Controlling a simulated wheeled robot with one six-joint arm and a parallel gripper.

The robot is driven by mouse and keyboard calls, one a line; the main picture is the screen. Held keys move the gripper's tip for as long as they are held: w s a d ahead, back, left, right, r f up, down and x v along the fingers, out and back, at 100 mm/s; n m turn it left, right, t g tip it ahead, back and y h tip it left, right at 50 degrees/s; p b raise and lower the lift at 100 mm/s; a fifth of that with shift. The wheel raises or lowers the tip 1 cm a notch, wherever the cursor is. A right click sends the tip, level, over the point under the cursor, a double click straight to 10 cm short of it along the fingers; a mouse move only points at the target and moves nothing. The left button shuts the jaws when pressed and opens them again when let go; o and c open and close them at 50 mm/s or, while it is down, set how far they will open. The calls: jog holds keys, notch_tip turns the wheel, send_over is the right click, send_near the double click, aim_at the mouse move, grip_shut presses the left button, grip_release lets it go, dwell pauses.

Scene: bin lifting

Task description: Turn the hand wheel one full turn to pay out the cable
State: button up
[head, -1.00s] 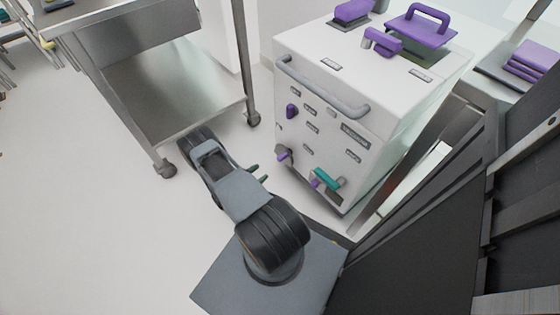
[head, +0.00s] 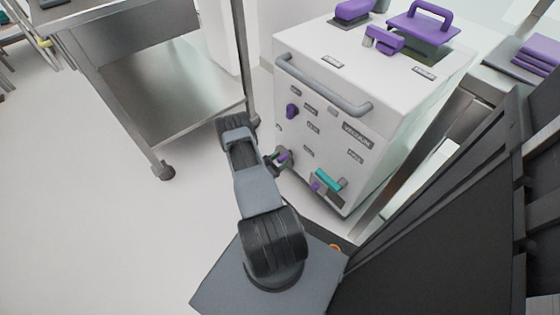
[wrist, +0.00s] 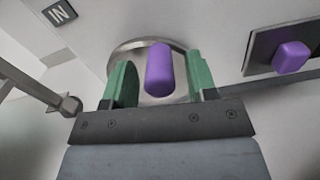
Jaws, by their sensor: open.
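The hand wheel (wrist: 180,50) is a grey metal disc low on the left of the white cabinet's front. A purple handle (wrist: 159,72) sticks out from it toward the wrist camera. My gripper (wrist: 161,68) is open, with one green finger on each side of the purple handle. A gap shows between the handle and each finger. In the head view my gripper (head: 277,160) is at the wheel and partly covers it. The cable cannot be made out.
The white cabinet (head: 385,110) has a grey bar handle (head: 325,90), a purple knob (head: 291,110) and a teal handle (head: 328,180) on its front. A steel cart (head: 170,100) stands close on the left. An IN label (wrist: 59,13) is near the wheel.

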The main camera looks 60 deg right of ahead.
jog(key=shift+c, duration=0.3)
jog(key=c, duration=0.9)
jog(key=shift+o, duration=0.2)
jog(key=shift+w+n, duration=0.1)
jog(key=shift+n, duration=0.2)
jog(key=shift+w+d+r+n+b, duration=0.1)
jog(key=shift+w+n+b, duration=0.25)
jog(key=shift+n, duration=0.5)
jog(key=shift+w+d+r+n+b, duration=0.15)
jog(key=shift+w+n+b, duration=0.15)
jog(key=shift+n, duration=0.6)
jog(key=shift+w+d+r+n+b, duration=0.1)
jog(key=shift+w+n+b, duration=0.25)
jog(key=shift+n, duration=0.5)
jog(key=o, duration=0.9)
jog(key=shift+w, duration=0.1)
